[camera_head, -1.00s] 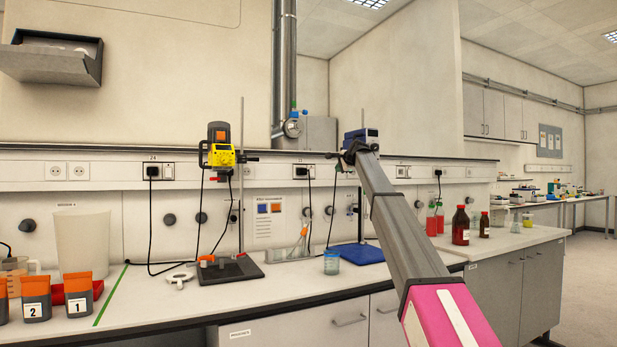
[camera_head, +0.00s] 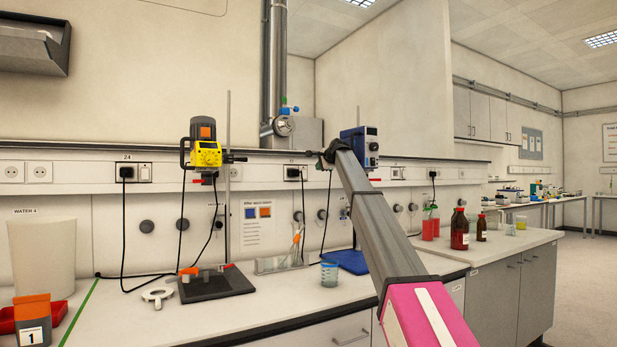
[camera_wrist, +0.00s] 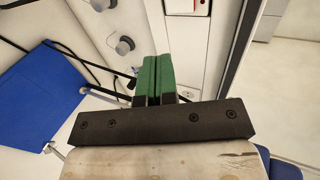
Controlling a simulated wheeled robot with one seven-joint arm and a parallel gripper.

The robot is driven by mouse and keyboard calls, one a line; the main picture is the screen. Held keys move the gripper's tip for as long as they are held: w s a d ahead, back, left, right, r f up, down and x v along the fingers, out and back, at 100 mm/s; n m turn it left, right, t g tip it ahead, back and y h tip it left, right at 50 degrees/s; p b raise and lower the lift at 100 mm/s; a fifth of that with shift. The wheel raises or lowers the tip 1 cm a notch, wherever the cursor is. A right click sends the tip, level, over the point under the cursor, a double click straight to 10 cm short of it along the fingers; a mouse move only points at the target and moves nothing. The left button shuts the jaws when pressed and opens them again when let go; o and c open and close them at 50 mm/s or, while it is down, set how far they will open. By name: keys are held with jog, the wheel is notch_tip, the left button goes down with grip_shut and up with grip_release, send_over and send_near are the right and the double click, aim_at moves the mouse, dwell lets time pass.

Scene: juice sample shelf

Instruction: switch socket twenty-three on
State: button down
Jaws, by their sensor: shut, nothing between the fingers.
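A wall socket with a black plug and a switch beside it (camera_head: 295,172) sits in the wall rail left of my gripper; its label is too small to read. The socket labelled 24 (camera_head: 131,172) is further left, also with a black plug. My gripper (camera_head: 326,161) is near the rail, just right of the middle socket, partly hidden by my arm. In the wrist view its green fingertips (camera_wrist: 155,78) are together and empty. Past them, a white rail panel (camera_wrist: 187,25) shows a switch-like part with a bit of red at the top edge, cut off by the frame.
A yellow stirrer (camera_head: 206,154) and a blue stirrer (camera_head: 371,147) hang on stands at the rail. A blue stand base (camera_wrist: 40,95) lies left in the wrist view. Black cables hang down the wall. A beaker (camera_head: 329,273) and red bottles (camera_head: 459,229) stand on the bench.

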aim_at(304, 175)
jog(key=x, duration=0.9)
jog(key=r+x, duration=0.1)
jog(key=x, duration=0.3)
jog(key=shift+w+a, duration=0.3)
jog(key=shift+w, duration=0.1)
jog(key=shift+w+a+f, duration=0.1)
jog(key=shift+w+a+f+t+y, duration=0.1)
jog(key=shift+w+a+t+y, duration=0.05)
jog(key=shift+t+y, duration=0.15)
jog(key=shift+r, duration=0.85)
